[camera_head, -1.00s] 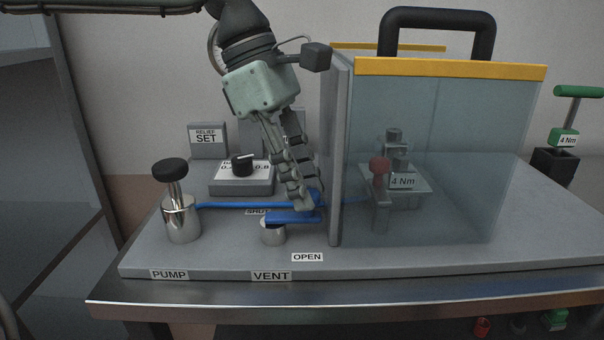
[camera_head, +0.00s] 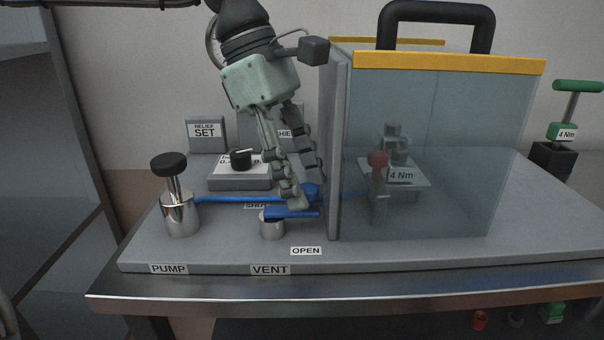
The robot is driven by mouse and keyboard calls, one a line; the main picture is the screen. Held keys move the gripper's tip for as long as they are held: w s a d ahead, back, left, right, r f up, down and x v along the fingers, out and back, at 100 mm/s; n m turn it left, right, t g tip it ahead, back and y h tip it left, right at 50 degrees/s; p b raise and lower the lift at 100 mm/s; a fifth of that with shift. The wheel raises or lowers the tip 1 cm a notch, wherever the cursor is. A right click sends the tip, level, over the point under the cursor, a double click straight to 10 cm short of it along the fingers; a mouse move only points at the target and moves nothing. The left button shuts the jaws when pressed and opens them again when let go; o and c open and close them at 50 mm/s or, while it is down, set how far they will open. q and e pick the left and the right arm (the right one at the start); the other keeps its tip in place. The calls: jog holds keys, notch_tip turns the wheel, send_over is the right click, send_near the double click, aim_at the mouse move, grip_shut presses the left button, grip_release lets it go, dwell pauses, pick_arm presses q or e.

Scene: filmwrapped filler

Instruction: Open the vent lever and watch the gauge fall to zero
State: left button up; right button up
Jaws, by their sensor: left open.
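The vent lever (camera_head: 284,214) is a blue bar on a short metal post (camera_head: 271,230), behind the VENT label (camera_head: 270,270). It points right, with the OPEN label (camera_head: 306,251) in front of its right end and a partly covered label (camera_head: 256,205) behind it. My left gripper (camera_head: 306,197) is open, its fingers pointing down. One fingertip is just above and behind the lever's right part; I cannot tell if it touches. The other finger is farther right and back. My right gripper is not in view.
A clear guard box (camera_head: 430,160) with yellow edges and a black handle stands close to the right of my gripper. A pump knob (camera_head: 170,165) is at left, and a black dial unit (camera_head: 240,183) behind. A blue hose (camera_head: 225,199) runs behind the lever.

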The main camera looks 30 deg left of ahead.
pick_arm(q)
jog(key=v, duration=1.2)
dwell(0.3)
